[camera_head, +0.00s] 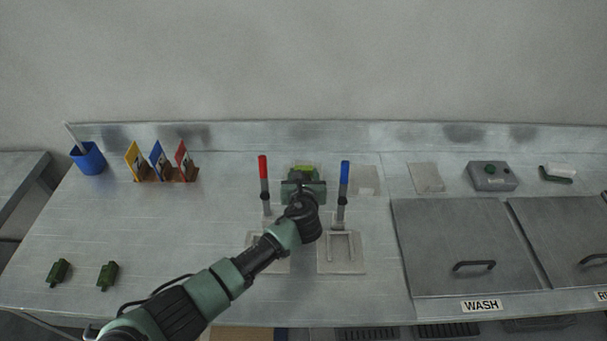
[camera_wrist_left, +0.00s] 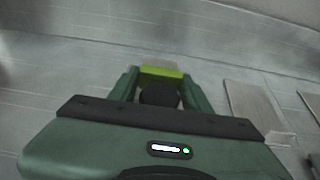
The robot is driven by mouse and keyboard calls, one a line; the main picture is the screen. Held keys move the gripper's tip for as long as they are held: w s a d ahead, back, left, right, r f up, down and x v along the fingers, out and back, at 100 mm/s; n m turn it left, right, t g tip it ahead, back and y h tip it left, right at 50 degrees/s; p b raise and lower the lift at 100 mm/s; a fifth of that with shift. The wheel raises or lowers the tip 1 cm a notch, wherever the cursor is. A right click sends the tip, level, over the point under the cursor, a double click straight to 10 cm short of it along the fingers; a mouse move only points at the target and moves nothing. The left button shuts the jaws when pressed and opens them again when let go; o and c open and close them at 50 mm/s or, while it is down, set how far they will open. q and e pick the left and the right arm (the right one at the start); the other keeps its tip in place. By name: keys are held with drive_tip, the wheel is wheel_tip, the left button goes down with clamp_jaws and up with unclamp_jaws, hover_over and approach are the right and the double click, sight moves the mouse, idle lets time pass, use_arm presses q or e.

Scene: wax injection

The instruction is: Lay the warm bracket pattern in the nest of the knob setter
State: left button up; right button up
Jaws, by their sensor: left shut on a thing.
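My left gripper (camera_head: 304,174) is at the back middle of the bench, between a red-handled lever (camera_head: 263,170) and a blue-handled lever (camera_head: 344,176). It is shut on a lime-green piece, seen between the fingers in the left wrist view (camera_wrist_left: 161,72); I cannot tell for sure that this is the bracket pattern. A dark round thing (camera_wrist_left: 158,95) sits nearer the camera between the fingers. Two pale plates lie in front of the levers. The right plate (camera_head: 342,266) has a U-shaped outline; my arm partly covers the left one (camera_head: 272,263). I cannot tell which is the nest. My right gripper is not in view.
Two dark green pieces (camera_head: 58,272) (camera_head: 107,275) lie at the front left. A blue cup (camera_head: 88,159) and a rack (camera_head: 157,175) of coloured cards stand at the back left. A grey button box (camera_head: 491,177) stands behind the WASH lid (camera_head: 463,240). The left bench middle is clear.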

use_arm(q)
drive_tip(key=shift+f, duration=0.4)
drive_tip(key=o, duration=1.4)
drive_tip(key=shift+s, duration=0.1)
drive_tip(key=shift+v, duration=3.8)
